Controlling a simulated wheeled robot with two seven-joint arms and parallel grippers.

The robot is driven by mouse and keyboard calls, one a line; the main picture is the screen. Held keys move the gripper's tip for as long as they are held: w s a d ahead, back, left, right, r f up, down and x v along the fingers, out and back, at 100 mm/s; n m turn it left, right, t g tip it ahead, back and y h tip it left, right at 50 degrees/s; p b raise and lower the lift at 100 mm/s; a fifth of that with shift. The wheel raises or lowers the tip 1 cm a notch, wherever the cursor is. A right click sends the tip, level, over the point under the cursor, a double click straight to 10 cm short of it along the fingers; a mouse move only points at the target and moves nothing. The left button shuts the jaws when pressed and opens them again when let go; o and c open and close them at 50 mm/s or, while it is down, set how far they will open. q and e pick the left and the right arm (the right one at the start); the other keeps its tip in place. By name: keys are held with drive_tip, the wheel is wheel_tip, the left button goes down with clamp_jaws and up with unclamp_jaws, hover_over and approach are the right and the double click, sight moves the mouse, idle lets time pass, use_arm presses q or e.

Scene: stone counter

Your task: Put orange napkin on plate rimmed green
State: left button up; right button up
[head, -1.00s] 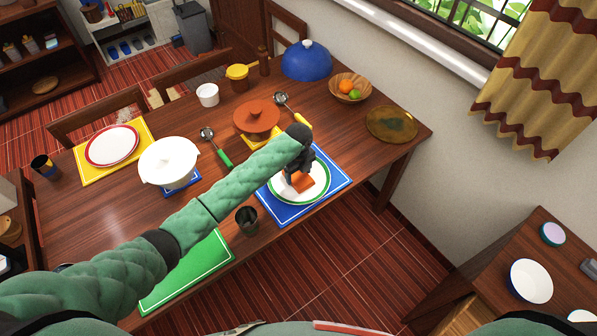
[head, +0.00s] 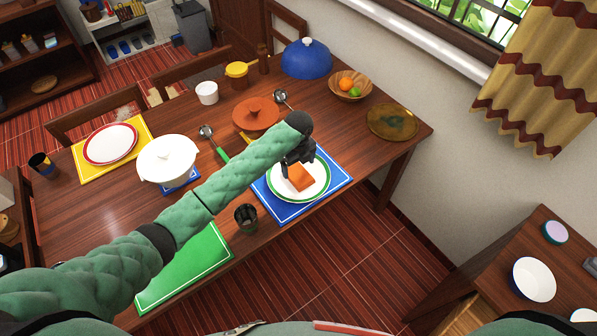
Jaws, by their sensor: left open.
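The orange napkin (head: 301,179) lies on the white plate rimmed green (head: 313,193), near its middle. The plate rests on a blue placemat (head: 283,213) at the table's front right. My right gripper is out of view.
A dark cup (head: 246,217) stands left of the blue placemat. An orange-lidded pot (head: 254,114) and ladles stand behind my left arm. A white tureen (head: 167,160) and a red-rimmed plate (head: 110,144) are farther left. Bare table lies right of the placemat.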

sight(299, 173)
use_arm(q)
wheel_tip(299, 173, up, 8)
drive_tip(key=b, duration=0.2)
drive_tip(key=shift+r, duration=0.2)
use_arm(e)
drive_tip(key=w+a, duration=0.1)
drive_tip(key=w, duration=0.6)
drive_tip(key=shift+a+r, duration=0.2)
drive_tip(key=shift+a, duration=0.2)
